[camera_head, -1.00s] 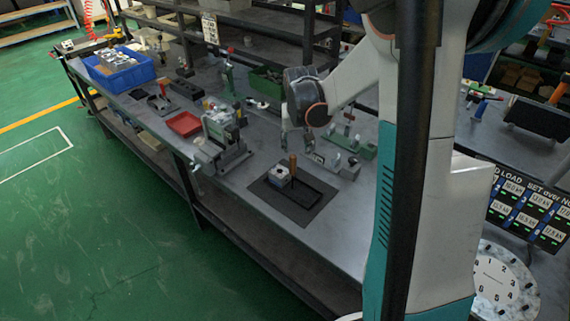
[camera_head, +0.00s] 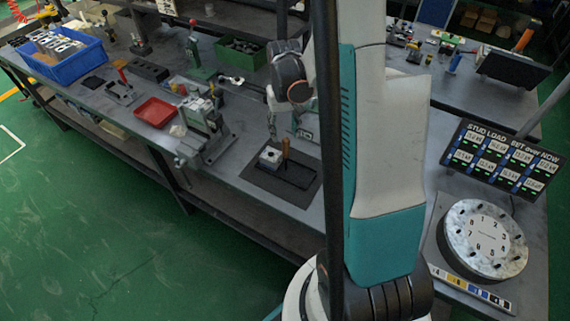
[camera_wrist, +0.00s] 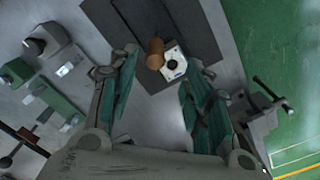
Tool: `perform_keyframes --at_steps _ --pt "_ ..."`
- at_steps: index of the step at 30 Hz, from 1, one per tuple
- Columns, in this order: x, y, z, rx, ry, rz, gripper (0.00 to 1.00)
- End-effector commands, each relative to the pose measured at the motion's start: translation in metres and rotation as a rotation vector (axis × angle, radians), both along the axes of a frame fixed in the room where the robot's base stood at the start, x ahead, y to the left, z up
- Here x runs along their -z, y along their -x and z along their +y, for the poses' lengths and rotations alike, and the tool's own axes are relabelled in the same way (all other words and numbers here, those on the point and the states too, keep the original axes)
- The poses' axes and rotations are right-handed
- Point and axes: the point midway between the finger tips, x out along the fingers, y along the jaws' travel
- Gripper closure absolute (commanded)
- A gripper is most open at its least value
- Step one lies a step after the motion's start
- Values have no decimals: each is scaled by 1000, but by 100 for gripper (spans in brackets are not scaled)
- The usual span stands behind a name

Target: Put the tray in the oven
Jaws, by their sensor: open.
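No oven shows in either view. A shallow black tray-like piece (camera_head: 295,173) lies on a dark mat (camera_head: 300,197) on the bench; whether it is the task's tray I cannot tell. On its left end sits a small pale block (camera_head: 270,157) with a black round centre, beside an upright wooden handle (camera_head: 285,147). The block (camera_wrist: 174,64) and handle (camera_wrist: 155,47) also show in the wrist view, between and beyond the fingertips. My gripper (camera_head: 285,124) is open and empty above the mat; its spread green-lined fingers show in the wrist view (camera_wrist: 160,85).
A red bin (camera_head: 155,111), a vise-like fixture (camera_head: 205,130) and a blue crate (camera_head: 62,52) stand left on the bench. A green bin (camera_head: 240,52) is behind. A numbered round dial (camera_head: 485,240) and a load display (camera_head: 500,158) are at the right.

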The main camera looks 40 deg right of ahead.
Motion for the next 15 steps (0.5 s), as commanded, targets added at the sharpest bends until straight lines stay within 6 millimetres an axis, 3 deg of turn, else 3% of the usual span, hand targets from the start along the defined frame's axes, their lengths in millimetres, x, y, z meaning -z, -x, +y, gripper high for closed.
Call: perform_keyframes --at_steps 10,15 --pt "23 0 -2 1 0 0 55" --pt "48 0 -7 2 0 0 55"
